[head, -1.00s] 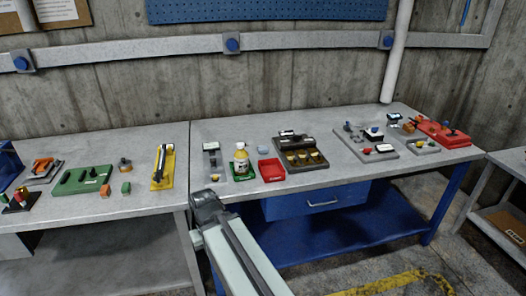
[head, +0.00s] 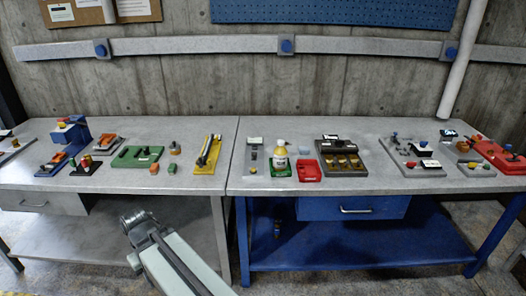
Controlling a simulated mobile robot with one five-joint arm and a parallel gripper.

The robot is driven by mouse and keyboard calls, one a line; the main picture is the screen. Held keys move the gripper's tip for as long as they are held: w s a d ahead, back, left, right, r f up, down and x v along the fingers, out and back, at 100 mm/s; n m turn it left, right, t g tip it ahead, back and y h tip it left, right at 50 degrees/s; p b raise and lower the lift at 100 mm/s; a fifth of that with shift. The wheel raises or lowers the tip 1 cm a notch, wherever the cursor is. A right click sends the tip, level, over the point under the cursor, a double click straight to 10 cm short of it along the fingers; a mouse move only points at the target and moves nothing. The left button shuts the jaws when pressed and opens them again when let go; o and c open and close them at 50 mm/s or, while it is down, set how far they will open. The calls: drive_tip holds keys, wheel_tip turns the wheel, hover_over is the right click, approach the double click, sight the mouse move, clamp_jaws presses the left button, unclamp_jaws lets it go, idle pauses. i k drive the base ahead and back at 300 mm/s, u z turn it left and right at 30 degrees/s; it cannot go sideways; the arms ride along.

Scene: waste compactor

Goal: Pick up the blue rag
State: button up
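I cannot make out a clear blue rag. A small pale bluish item (head: 303,150) lies on the right workbench (head: 410,205), behind the red tray (head: 308,171) and right of the yellow-capped bottle (head: 280,157). It is too small to tell whether it is cloth. My arm (head: 165,255) shows at the bottom left of centre, low in front of the benches and apart from them. My gripper's fingers are not visible.
The left workbench (head: 50,190) holds a green block fixture (head: 137,156), a yellow fixture (head: 208,153) and several other small devices. A dark board (head: 342,157) stands right of the red tray. A red fixture (head: 500,157) sits at the far right.

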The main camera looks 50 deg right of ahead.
sight(302, 150)
drive_tip(key=u, duration=2.5)
drive_tip(key=k, duration=2.15)
drive_tip(key=z, duration=1.85)
drive_tip(key=i, duration=1)
drive_tip(key=u, duration=0.1)
